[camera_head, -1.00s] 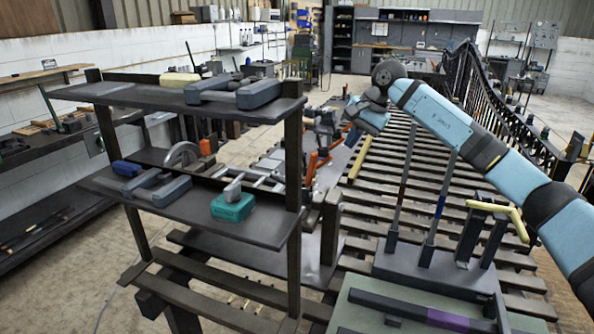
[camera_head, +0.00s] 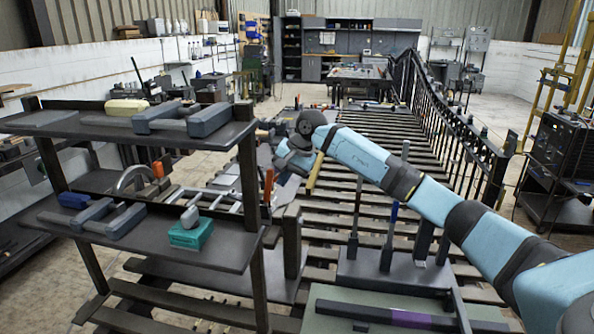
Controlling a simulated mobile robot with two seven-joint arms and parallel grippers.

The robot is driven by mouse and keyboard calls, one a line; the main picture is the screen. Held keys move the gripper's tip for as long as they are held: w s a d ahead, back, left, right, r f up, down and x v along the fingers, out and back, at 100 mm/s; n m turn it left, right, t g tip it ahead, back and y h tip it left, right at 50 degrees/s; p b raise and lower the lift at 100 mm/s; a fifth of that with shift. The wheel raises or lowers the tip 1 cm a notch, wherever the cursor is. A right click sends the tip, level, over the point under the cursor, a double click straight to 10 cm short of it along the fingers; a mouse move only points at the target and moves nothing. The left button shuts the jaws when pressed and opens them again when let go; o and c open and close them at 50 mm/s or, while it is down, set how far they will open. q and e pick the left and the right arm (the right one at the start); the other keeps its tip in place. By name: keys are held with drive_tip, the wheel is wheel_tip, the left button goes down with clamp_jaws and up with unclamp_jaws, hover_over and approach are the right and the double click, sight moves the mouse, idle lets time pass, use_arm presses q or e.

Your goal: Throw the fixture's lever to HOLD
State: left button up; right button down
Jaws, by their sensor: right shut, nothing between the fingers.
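The dark fixture base (camera_head: 375,272) stands low right of centre. Thin upright rods rise from it: a dark one (camera_head: 355,220) on the left and one with a blue section (camera_head: 393,220) beside it. I cannot tell which part is the lever, and no HOLD marking is readable. Dark posts (camera_head: 424,240) stand at its right, partly behind my right arm. My right gripper (camera_head: 286,164) is shut and empty, beyond and left of the fixture, apart from the rods; its fingertips are small and unclear. My left gripper is not in view.
A two-level dark shelf (camera_head: 165,240) with clamps and a teal block (camera_head: 191,233) stands at left. A pale yellow bar (camera_head: 315,171) shows near my right gripper. A green-topped surface with a purple-marked bar (camera_head: 413,319) is in front. Slatted decking and a railing (camera_head: 470,145) lie behind.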

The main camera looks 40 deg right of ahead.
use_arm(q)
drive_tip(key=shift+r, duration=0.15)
use_arm(e)
drive_tip(key=shift+w+a+r, duration=0.1)
drive_tip(key=shift+w+a, duration=0.25)
drive_tip(key=shift+w, duration=0.05)
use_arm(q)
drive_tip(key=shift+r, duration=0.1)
use_arm(e)
drive_tip(key=shift+w+a+r+g+h+p, duration=0.3)
drive_tip(key=shift+r+p, duration=0.1)
drive_tip(key=shift+p, duration=0.3)
drive_tip(key=w+a+b, duration=0.1)
drive_tip(key=w+a, duration=0.1)
drive_tip(key=w, duration=0.1)
drive_tip(key=shift+a, duration=0.25)
drive_tip(key=shift+w+a+r, duration=0.1)
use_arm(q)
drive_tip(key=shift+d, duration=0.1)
use_arm(e)
drive_tip(key=shift+r, duration=0.1)
